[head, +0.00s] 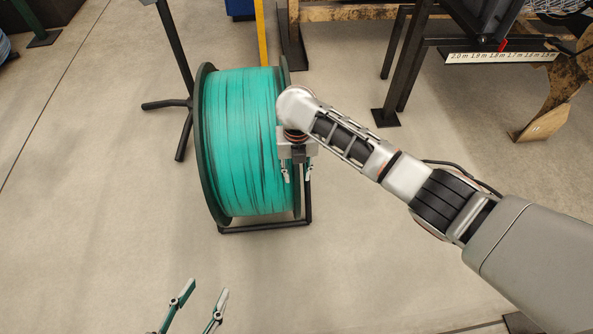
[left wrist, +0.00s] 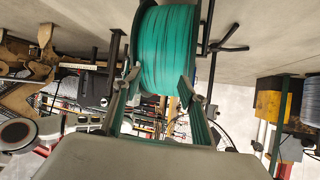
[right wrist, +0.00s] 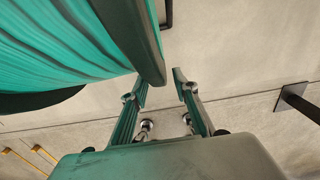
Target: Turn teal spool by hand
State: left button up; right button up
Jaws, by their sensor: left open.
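The teal spool (head: 240,140) stands in the middle of the head view, wound with teal strand between two dark flanges. My right gripper (head: 298,179) points down at the spool's right flange. In the right wrist view the dark flange rim (right wrist: 146,40) reaches close to the parted fingertips of this gripper (right wrist: 162,84); I cannot tell whether they touch. My left gripper (head: 207,289) is open and empty at the bottom of the head view, apart from the spool. The left wrist view shows the spool (left wrist: 168,50) beyond its spread fingers (left wrist: 155,84).
A black floor frame (head: 265,227) supports the spool. A black tripod stand (head: 175,60) is close on its left, and a yellow post (head: 261,35) rises behind. A black-legged table (head: 400,70) stands at the back right. The floor at left and front is clear.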

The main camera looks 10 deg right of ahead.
jog(key=shift+r, duration=0.1)
grip_shut()
